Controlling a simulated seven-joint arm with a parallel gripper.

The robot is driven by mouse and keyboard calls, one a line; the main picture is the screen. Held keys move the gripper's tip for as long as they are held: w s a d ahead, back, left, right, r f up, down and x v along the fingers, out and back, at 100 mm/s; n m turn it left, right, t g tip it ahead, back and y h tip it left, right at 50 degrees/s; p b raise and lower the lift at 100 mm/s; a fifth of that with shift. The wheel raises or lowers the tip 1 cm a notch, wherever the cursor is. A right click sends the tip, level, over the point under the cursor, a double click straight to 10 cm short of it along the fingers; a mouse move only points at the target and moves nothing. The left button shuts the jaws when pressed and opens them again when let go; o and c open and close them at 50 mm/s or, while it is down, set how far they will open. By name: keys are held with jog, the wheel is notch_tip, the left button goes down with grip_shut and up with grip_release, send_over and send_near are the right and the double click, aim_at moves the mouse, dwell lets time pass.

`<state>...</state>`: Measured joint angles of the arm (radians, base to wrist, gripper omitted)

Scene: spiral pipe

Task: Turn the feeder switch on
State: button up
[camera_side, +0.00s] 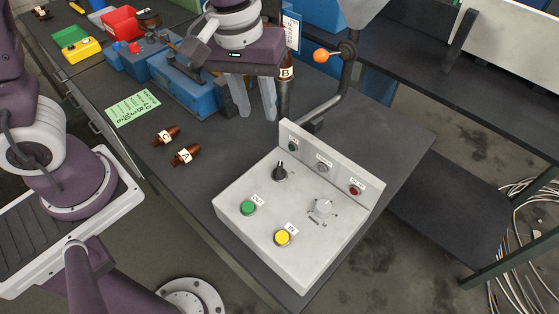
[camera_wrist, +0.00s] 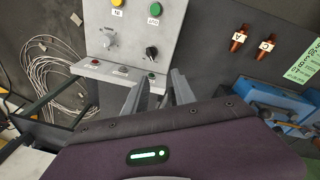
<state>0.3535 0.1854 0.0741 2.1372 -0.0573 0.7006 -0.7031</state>
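A light grey control box (camera_side: 292,215) stands on the dark table. A black rotary knob (camera_side: 280,171) and a pale grey rotary knob (camera_side: 322,209) are on its top. I cannot read which one is the feeder switch. The black knob (camera_wrist: 152,52) and the grey knob (camera_wrist: 110,40) also show in the wrist view. A green button (camera_side: 248,208) and a yellow button (camera_side: 283,237) sit in front of them. My gripper (camera_side: 257,116) is open and empty, pointing down, above and behind the box. Its two fingers (camera_wrist: 157,80) are apart in the wrist view, short of the black knob.
Brown pieces labelled C (camera_side: 166,136) and A (camera_side: 186,155) lie left of the box. A brown piece labelled B (camera_side: 286,72) is behind my gripper, near a lever with an orange ball (camera_side: 321,56). A blue machine (camera_side: 185,85) stands behind left.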

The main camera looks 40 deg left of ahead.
jog(key=n+g, duration=0.1)
jog(key=n, duration=0.1)
send_over(279, 168)
jog(key=shift+y, duration=0.3)
notch_tip(279, 168, down, 8)
jog(key=shift+r, duration=0.1)
notch_tip(279, 168, down, 7)
jog(key=shift+r, duration=0.1)
grip_shut()
